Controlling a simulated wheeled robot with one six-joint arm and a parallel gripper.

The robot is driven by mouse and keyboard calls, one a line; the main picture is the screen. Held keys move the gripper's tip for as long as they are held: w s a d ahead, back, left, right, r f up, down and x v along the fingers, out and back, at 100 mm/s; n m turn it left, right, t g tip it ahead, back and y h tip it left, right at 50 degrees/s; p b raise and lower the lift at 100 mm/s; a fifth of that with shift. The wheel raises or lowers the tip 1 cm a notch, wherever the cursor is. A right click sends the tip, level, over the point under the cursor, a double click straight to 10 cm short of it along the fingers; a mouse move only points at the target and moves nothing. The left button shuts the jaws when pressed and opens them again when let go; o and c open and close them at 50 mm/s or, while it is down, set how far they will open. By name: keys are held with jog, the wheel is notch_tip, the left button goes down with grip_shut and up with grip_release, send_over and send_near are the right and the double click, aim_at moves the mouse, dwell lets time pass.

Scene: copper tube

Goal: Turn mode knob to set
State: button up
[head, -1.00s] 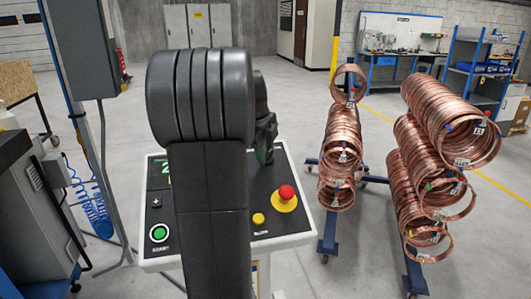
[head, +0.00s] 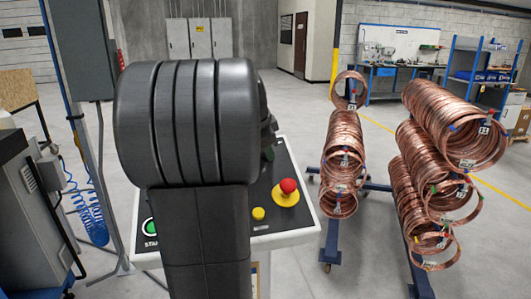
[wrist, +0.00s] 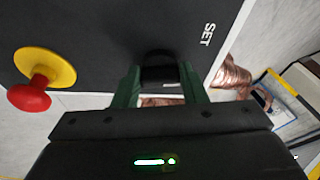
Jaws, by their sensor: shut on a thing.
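The mode knob (wrist: 158,67) is a dark knob on the black panel face, in the middle of the wrist view. My gripper (wrist: 158,82) has its two green fingers on either side of the knob and is shut on it. The white word SET (wrist: 207,35) is printed on the panel to the right of the knob. I cannot tell which mark the knob points to. In the head view my arm covers the knob and much of the control panel (head: 285,218).
A red emergency button (head: 289,186) on a yellow base and a small yellow button (head: 258,213) sit on the panel. A green start button (head: 150,226) is partly hidden by my arm. Copper coils (head: 455,125) hang on racks at the right. A grey cabinet (head: 30,215) stands at the left.

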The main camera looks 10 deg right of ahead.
jog(key=n+t+b, duration=0.1)
jog(key=n, duration=0.2)
jog(key=shift+s+f+n, duration=0.1)
jog(key=shift+s+n, duration=0.05)
jog(key=shift+n, duration=0.15)
jog(key=shift+s+d+n+t+y, duration=0.1)
jog(key=shift+n+t+y, duration=0.15)
jog(key=shift+n, duration=0.65)
jog(key=shift+d+n+t+y, duration=0.15)
jog(key=shift+n+y, duration=0.1)
jog(key=shift+n, duration=0.65)
jog(key=shift+a, duration=0.1)
jog(key=o, duration=1)
jog(key=v, duration=1.3)
jog(key=shift+s+r+b, duration=0.25)
jog(key=shift+s+b, duration=0.05)
jog(key=shift+b, duration=0.05)
